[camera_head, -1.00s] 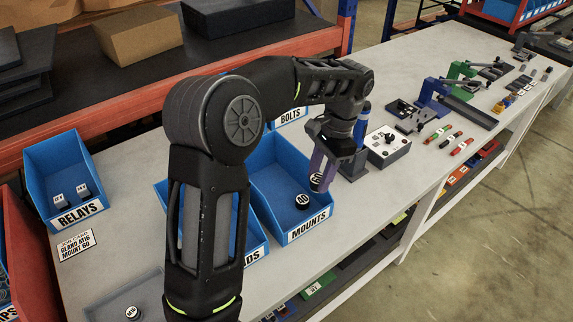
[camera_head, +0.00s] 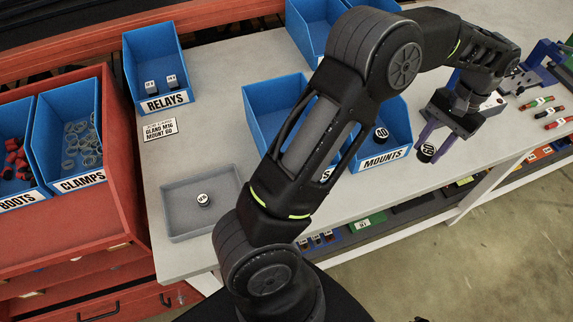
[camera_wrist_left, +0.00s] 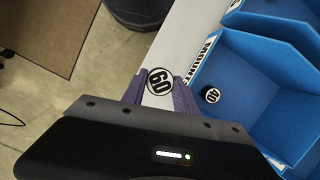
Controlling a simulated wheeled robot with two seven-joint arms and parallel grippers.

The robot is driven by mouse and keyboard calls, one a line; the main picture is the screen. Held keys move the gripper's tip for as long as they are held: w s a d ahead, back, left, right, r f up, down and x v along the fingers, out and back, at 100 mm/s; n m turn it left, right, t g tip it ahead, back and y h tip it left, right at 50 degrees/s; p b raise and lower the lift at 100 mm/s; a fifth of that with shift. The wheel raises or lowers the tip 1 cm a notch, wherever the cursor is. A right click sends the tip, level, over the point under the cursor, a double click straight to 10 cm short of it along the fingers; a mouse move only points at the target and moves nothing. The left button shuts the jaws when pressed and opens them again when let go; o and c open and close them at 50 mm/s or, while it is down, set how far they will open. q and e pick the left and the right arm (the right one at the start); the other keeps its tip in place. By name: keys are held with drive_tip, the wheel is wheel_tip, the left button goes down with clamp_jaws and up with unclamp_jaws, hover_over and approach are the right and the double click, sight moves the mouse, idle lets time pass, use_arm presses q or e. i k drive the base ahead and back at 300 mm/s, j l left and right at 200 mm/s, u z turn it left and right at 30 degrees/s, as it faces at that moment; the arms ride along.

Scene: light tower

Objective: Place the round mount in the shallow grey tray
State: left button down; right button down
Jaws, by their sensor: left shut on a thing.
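In the left wrist view the mount (camera_wrist_left: 159,81) sits between the purple fingertips. The shallow grey tray (camera_head: 176,196) lies on the table at the left and has one small round piece (camera_head: 204,200) with a white labelled top in it. My right gripper is not in view.
A blue MOUNTS bin (camera_head: 384,160) holds a mount marked 40 (camera_head: 380,134). A RELAYS bin (camera_head: 163,102) and a printed card (camera_head: 159,130) stand behind the tray. My left arm crosses between tray and gripper. Red shelving with BOOTS and CLAMPS bins (camera_head: 83,183) is at the far left.

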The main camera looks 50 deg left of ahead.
sight(192, 198)
drive_tip(key=k+j, duration=0.2)
drive_tip(key=k, duration=0.2)
drive_tip(key=k+j, duration=0.2)
drive_tip(key=k, duration=0.2)
drive_tip(key=k+j, duration=0.2)
drive_tip(key=k, duration=0.2)
